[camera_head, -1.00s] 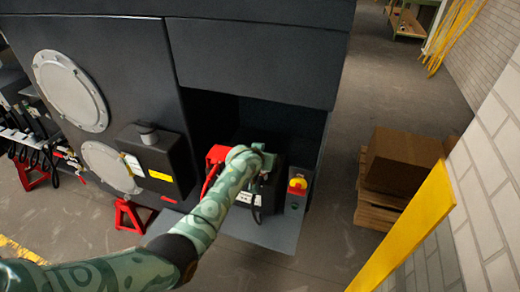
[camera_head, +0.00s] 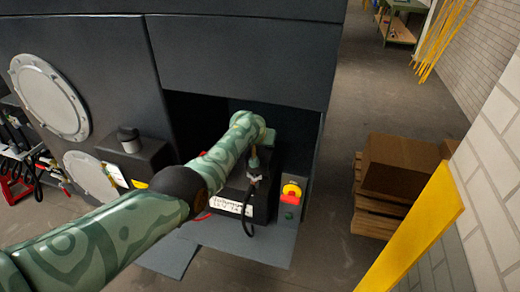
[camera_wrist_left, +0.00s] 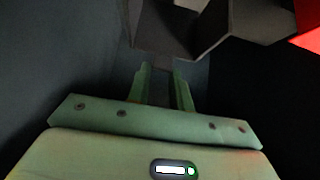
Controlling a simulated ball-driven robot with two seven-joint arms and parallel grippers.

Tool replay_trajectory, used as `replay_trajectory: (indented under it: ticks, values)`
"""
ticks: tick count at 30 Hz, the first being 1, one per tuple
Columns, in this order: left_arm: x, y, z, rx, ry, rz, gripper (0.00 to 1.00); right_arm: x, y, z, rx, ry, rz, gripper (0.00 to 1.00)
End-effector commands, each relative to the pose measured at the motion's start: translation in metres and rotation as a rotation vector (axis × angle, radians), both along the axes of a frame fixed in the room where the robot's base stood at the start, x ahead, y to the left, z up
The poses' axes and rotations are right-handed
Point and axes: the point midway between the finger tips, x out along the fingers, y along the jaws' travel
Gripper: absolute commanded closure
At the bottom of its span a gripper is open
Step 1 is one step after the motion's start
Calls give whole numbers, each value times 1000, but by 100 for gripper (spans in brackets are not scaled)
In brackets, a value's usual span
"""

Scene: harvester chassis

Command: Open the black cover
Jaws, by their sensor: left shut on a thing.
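In the left wrist view, a dark faceted piece, which looks like the black cover (camera_wrist_left: 205,22), fills the top. My left gripper (camera_wrist_left: 160,72) has its two green fingers close together at the lower edge of this piece, shut on a narrow part of it. In the head view my left arm reaches into the open compartment over a black box (camera_head: 228,205) with a white label. How far the cover is tilted cannot be told. My right gripper is in no view.
A red part (camera_wrist_left: 308,32) shows beside the dark piece. A red and yellow switch (camera_head: 291,192) stands right of the black box, and a dark cable (camera_head: 246,222) hangs in front. The dark panel (camera_head: 240,60) overhangs the compartment. Cartons (camera_head: 398,168) lie on a pallet at right.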

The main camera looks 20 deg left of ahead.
Motion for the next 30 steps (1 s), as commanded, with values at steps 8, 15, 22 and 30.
replay_trajectory:
  ticks: [8,15,22,30]
  values:
    - [11,0,5,-4,-23,2,100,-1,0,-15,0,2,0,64]
    - [12,0,5,-4,-24,2,100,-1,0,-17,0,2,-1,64]
    - [12,0,6,-4,-24,3,100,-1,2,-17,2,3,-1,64]
    - [11,0,3,-3,-17,2,56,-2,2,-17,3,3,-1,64]
